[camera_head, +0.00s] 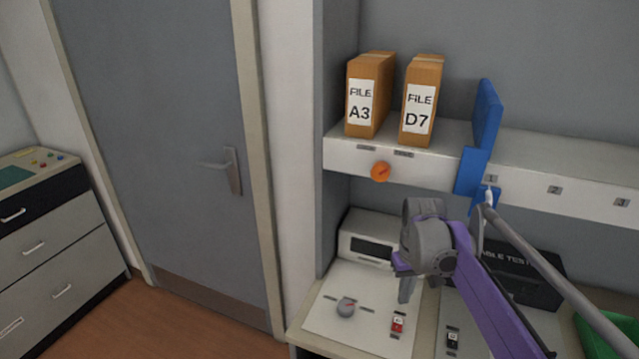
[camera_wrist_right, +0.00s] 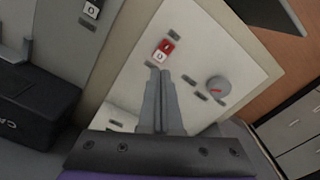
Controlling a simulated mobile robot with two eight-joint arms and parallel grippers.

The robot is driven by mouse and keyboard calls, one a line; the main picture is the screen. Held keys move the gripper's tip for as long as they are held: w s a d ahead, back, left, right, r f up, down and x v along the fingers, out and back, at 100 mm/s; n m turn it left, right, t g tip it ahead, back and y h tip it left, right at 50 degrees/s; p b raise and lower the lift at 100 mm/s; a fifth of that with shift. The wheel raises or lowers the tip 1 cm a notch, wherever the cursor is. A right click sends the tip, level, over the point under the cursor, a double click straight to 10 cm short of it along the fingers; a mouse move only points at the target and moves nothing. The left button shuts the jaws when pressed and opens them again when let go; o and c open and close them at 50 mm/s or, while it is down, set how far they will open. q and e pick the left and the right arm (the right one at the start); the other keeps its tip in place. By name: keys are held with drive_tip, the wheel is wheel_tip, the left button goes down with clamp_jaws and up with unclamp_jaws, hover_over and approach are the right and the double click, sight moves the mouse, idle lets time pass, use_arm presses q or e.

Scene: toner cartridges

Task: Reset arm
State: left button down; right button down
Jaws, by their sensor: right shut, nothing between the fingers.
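My right gripper (camera_head: 405,290) is shut and empty, pointing down over the white control panel (camera_head: 370,338) on the desk. In the right wrist view its two fingers (camera_wrist_right: 161,76) lie together, with the tips near the red-and-white rocker switch (camera_wrist_right: 163,50). That switch (camera_head: 397,322) shows just below the fingertips in the head view; I cannot tell whether they touch. A grey round knob with a red mark (camera_head: 345,308) sits left of the gripper on the same panel. It also shows in the wrist view (camera_wrist_right: 217,88). My left gripper is not in view.
A black-switch panel (camera_head: 453,338) and a black "CABLE TEST" box (camera_head: 530,285) are on the right, with a green bin (camera_head: 595,342). Above, a shelf (camera_head: 345,158) holds files A3 (camera_head: 366,95) and D7 (camera_head: 420,100), an orange knob (camera_head: 381,172) and a blue bracket (camera_head: 472,170).

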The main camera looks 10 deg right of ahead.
drive_tip(key=s+a+t, duration=0.1)
drive_tip(key=s+a, duration=0.1)
drive_tip(key=s, duration=0.1)
drive_tip(key=s+a+f, duration=0.1)
drive_tip(key=s+a, duration=0.1)
drive_tip(key=s, duration=0.2)
drive_tip(key=s+a+t, duration=0.1)
drive_tip(key=s+a, duration=0.1)
drive_tip(key=s, duration=0.1)
drive_tip(key=shift+s+a+f+t, duration=0.25)
drive_tip(key=shift+s+f+t, duration=0.05)
drive_tip(key=shift+s, duration=0.1)
drive_tip(key=s+a+f+t, duration=0.2)
drive_tip(key=s+f, duration=0.4)
drive_tip(key=s, duration=0.4)
drive_tip(key=shift+s+a+f+t, duration=0.2)
drive_tip(key=shift+a+f+t, duration=0.2)
drive_tip(key=shift+a, duration=0.5)
drive_tip(key=c, duration=1.5)
unclamp_jaws()
drive_tip(key=shift+c, duration=0.2)
